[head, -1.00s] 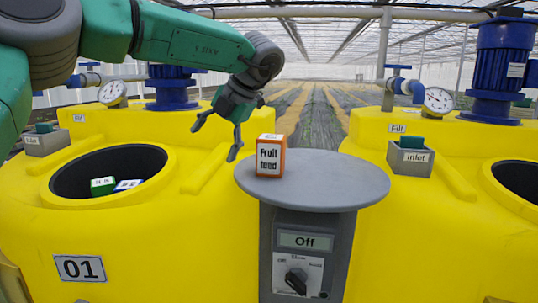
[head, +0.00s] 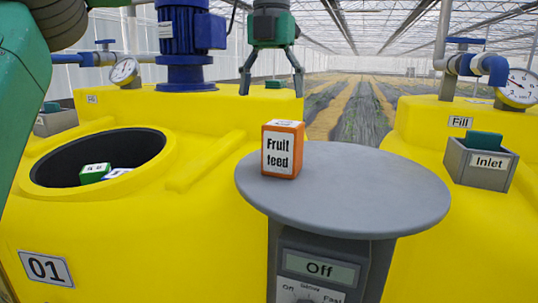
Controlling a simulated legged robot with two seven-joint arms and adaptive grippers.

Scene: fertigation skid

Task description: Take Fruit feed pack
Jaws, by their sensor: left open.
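The Fruit feed pack (head: 282,149) is an orange box with white labels. It stands upright on the left part of the round grey table (head: 375,190). My left gripper (head: 271,90) is open and empty, fingers pointing down. In the picture it appears above the pack, and a gap shows between its fingertips and the pack. How far behind or in front of the pack it is, I cannot tell. My right gripper is not in view.
A second yellow tank (head: 420,125) stands right with a grey Inlet box (head: 478,165). A control panel showing Off (head: 318,268) is under the table. A blue motor (head: 185,45) stands at upper left.

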